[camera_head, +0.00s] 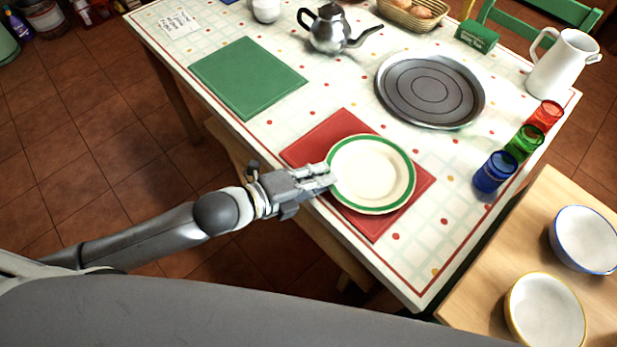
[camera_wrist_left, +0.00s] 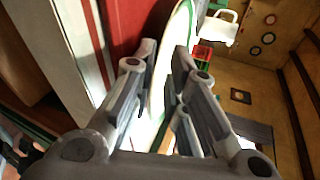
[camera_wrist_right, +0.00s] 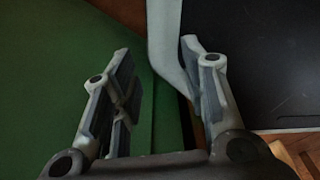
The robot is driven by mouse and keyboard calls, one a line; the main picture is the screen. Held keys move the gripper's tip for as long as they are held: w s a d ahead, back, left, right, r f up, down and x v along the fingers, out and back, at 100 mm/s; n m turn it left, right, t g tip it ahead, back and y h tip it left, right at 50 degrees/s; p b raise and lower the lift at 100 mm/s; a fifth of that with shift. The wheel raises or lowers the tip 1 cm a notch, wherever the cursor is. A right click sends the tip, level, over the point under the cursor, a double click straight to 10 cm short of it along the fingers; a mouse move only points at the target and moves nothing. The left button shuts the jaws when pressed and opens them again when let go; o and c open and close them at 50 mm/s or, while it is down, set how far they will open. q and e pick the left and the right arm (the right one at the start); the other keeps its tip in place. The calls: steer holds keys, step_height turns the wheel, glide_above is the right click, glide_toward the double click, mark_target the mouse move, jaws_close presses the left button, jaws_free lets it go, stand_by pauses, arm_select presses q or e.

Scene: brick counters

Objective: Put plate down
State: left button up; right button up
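The white plate (camera_head: 372,175) with a green rim is over the red mat (camera_head: 328,132) at the near edge of the table. It looks about level; whether it fully rests on the mat is hard to tell. My left gripper (camera_head: 328,178) is at the plate's left edge. In the left wrist view the plate (camera_wrist_left: 158,88) shows between the two fingers (camera_wrist_left: 166,55), which are closed in around its rim. My right gripper (camera_wrist_right: 158,55) is open and empty in the right wrist view, and it is outside the head view.
A grey round tray (camera_head: 400,72), a metal teapot (camera_head: 330,32), a green mat (camera_head: 247,77) and blue (camera_head: 494,174), green and red cups stand on the table. A white jug (camera_head: 564,64) is at the far right. Two bowls (camera_head: 545,312) sit on the wooden counter.

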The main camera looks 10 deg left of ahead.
arm_select(q)
steer(key=p+v, duration=0.5)
steer(key=v, duration=0.6)
steer(key=shift+s+a+r+p, duration=0.2)
steer(key=shift+s+a+p, duration=0.05)
steer(key=shift+p, duration=0.15)
arm_select(e)
step_height(320, 180, up, 6)
steer(key=shift+d, duration=0.25)
